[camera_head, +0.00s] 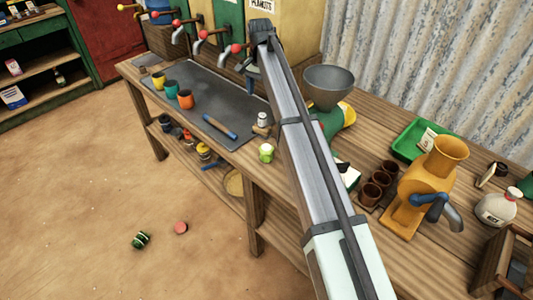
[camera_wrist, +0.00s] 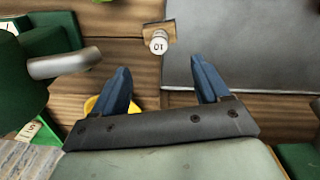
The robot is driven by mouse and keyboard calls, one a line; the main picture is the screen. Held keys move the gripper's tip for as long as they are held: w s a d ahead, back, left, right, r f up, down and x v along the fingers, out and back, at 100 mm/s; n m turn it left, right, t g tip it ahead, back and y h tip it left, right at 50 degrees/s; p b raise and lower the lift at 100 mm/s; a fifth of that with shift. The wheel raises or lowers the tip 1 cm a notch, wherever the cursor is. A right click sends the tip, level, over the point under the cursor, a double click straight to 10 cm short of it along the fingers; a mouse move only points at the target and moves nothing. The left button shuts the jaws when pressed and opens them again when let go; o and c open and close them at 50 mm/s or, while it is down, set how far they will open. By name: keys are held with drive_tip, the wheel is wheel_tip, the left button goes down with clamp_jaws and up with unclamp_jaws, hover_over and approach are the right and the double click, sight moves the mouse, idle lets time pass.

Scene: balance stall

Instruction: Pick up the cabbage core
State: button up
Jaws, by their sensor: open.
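A small pale green and whitish piece (camera_head: 266,153), which looks like the cabbage core, sits near the front edge of the wooden counter (camera_head: 300,208) in the head view. It is too small to be sure of. In the head view my gripper (camera_head: 250,72) is partly hidden by my arm, above the back of the counter and apart from the piece.
A white weight marked 10 (camera_wrist: 158,42) stands by the dark grey mat (camera_wrist: 240,45). A green scale with a grey bowl (camera_head: 331,82) and an orange grinder (camera_head: 430,180) stand to the right.

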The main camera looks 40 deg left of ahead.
drive_tip(key=n, duration=1.1)
hover_over(267, 148)
drive_tip(key=f, duration=0.9)
drive_tip(key=shift+w+d+f, duration=0.1)
drive_tip(key=shift+w+d, duration=0.1)
drive_tip(key=shift+d, duration=0.2)
drive_tip(key=shift+s+a+f, duration=0.15)
drive_tip(key=shift+a+f, duration=0.05)
drive_tip(key=shift+f, duration=1.15)
drive_tip(key=shift+s+a+f, duration=0.1)
drive_tip(key=shift+a+f, duration=0.05)
drive_tip(key=shift+f, duration=1.15)
drive_tip(key=c, duration=1)
drive_tip(key=shift+c, duration=0.2)
